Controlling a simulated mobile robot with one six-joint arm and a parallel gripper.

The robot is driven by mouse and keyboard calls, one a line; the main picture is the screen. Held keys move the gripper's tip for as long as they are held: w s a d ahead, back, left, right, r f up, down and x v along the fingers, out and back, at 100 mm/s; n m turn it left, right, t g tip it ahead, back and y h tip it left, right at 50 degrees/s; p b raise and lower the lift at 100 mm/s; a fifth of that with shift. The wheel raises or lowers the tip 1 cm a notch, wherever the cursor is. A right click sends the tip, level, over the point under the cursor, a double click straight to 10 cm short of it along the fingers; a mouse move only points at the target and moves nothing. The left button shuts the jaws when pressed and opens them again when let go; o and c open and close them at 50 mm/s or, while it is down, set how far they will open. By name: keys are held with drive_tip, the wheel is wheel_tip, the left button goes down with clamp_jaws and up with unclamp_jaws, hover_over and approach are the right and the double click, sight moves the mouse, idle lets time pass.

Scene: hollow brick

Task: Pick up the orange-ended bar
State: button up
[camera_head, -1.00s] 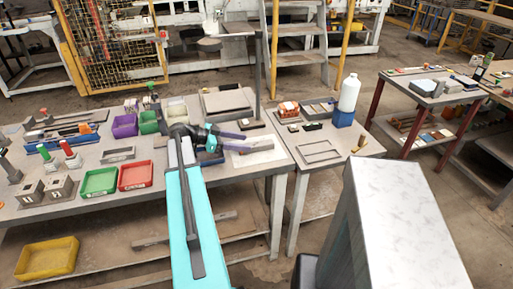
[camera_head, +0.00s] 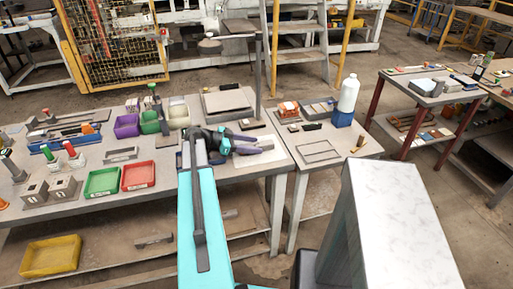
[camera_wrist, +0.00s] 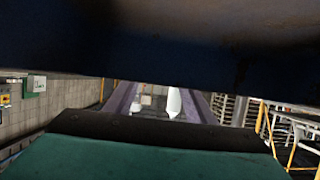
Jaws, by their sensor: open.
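My gripper (camera_head: 266,146) reaches over the right end of the long workbench (camera_head: 200,172) in the head view, its purple fingers pointing right. In the wrist view its two fingers (camera_wrist: 158,102) stand apart, with no bar between them. A small orange end (camera_head: 86,128) shows at the blue tray (camera_head: 52,146) on the left of the bench, well away from my gripper. I cannot tell whether it belongs to the orange-ended bar. My arm hides part of the bench.
Green (camera_head: 102,183), red (camera_head: 138,176) and purple (camera_head: 127,126) bins stand on the bench. A lamp post (camera_head: 258,75) rises behind my gripper. A dark surface blocks the upper wrist view.

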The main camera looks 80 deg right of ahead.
idle(0.3)
clamp_jaws()
drive_tip(key=shift+r, duration=0.15)
drive_tip(key=shift+r+b, duration=0.7)
drive_tip(key=shift+r, duration=0.35)
drive_tip(key=s+a+r+b, duration=0.2)
drive_tip(key=s+a+b, duration=0.3)
drive_tip(key=s+a, duration=0.5)
drive_tip(key=shift+s+r, duration=0.3)
drive_tip(key=shift+s, duration=0.9)
drive_tip(key=shift+a, duration=0.1)
